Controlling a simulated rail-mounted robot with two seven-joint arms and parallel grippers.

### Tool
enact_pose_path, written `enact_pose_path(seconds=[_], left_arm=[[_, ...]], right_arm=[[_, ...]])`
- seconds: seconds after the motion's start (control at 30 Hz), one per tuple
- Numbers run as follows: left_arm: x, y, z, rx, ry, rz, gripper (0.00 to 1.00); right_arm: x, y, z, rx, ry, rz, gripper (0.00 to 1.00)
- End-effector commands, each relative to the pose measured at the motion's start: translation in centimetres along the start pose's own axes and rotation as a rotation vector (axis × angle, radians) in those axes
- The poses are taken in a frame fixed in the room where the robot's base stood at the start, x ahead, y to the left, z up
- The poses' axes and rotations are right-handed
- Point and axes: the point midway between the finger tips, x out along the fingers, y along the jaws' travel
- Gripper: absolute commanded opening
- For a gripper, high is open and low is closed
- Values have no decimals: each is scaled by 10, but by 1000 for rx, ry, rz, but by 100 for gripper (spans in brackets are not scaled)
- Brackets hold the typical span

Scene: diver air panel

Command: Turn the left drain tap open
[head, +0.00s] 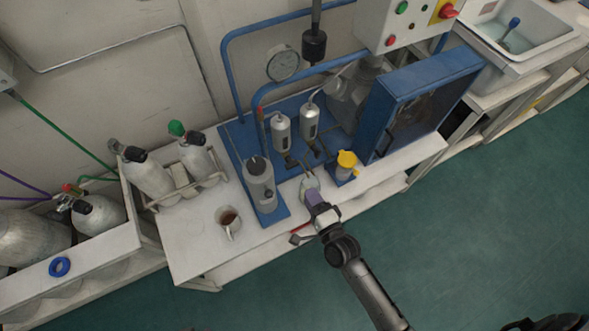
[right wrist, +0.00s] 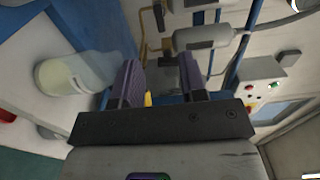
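Two silver filter canisters stand on the blue panel in the head view, a left one (head: 281,132) and a right one (head: 309,122). A small dark tap (head: 291,162) shows under the left canister; its handle position is too small to tell. My right gripper (head: 311,190) is in front of and below the taps, beside a pale jar (head: 307,183). In the right wrist view its two purple fingers (right wrist: 160,82) are apart with nothing clearly held between them. A silver canister (right wrist: 203,37) and brass-coloured piping show beyond the fingertips. My left gripper is not in view.
A yellow-topped container (head: 346,161) stands right of my gripper. A blue open-fronted box (head: 420,100) stands at the right. The jar (right wrist: 75,73) is close to the left finger.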

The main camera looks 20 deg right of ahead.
Motion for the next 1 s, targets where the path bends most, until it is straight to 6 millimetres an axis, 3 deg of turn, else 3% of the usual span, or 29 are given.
enact_pose_path(seconds=[0.2, 0.5, 0.7, 1.0], left_arm=[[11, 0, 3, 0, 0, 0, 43], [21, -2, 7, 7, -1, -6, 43], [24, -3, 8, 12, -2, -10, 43], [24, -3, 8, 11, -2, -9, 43]], right_arm=[[44, 2, 0, 0, 0, -2, 39], [87, 2, 1, -2, -1, 0, 39], [102, 1, 0, -2, -1, 2, 39], [106, 0, 0, -3, -1, 2, 39]])
